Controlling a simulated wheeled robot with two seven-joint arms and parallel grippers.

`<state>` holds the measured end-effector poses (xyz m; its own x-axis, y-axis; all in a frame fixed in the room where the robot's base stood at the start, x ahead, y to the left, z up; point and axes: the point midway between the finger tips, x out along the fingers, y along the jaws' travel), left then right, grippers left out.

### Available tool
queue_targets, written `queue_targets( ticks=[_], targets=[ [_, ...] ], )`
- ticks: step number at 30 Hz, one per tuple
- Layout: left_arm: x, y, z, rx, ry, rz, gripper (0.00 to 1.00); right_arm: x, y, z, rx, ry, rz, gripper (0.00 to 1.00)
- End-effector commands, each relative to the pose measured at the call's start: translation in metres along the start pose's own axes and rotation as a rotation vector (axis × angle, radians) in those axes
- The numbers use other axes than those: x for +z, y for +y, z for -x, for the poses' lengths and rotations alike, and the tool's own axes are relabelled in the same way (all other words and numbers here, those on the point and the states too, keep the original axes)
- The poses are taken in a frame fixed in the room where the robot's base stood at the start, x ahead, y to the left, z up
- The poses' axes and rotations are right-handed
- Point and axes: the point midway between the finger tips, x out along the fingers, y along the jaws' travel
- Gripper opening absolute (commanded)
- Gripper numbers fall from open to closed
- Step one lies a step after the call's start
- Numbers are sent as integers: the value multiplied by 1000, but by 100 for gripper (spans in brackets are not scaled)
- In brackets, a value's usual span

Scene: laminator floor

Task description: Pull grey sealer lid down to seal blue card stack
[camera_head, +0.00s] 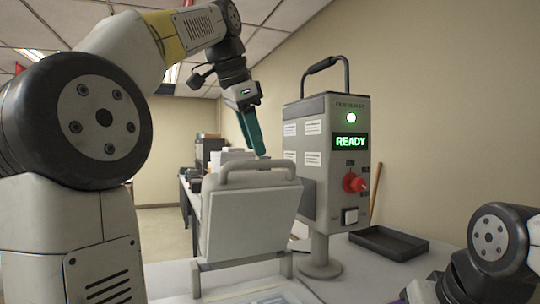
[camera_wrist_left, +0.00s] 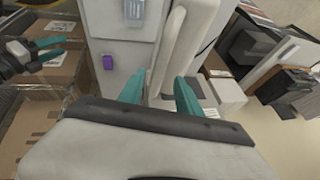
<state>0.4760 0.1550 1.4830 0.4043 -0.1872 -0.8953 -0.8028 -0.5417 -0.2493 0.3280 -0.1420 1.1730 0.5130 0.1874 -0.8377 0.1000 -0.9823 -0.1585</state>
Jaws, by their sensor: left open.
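The grey sealer lid (camera_head: 248,222) stands raised, with a pale bar handle (camera_head: 232,175) along its top. My left gripper (camera_head: 260,152) reaches down from above with its teal fingers at the handle. In the left wrist view my left gripper (camera_wrist_left: 160,95) is open, and the pale handle (camera_wrist_left: 172,48) runs between its fingers. I cannot tell whether they touch it. A pale blue-grey patch, perhaps the blue card stack (camera_head: 272,297), shows at the bottom edge below the lid, mostly cut off. My right gripper (camera_wrist_left: 52,48) shows small at the left of the left wrist view.
A control box (camera_head: 312,180) with a green lit READY display (camera_head: 350,142), red knob (camera_head: 357,183) and top handle stands right of the lid. A black tray (camera_head: 388,243) lies on the table behind. Boxes (camera_wrist_left: 60,75) show at left in the left wrist view.

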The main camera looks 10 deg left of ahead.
Motion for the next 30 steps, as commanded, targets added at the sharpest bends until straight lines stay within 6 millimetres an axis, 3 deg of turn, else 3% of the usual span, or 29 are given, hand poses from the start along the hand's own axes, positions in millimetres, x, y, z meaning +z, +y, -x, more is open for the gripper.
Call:
queue_targets(
  ticks=[7,17,18,24,30],
  targets=[
    [0,0,-31,0,0,1,41,0,0,0,0,0,0,55],
    [0,0,-37,-1,1,1,41,0,0,0,0,0,0,55],
    [0,0,-37,-1,1,1,39,0,0,0,0,0,0,55],
    [0,0,-37,-1,1,1,0,0,0,0,0,0,0,55],
    [0,0,-37,-1,1,1,0,0,0,0,0,0,0,55]
  ],
)
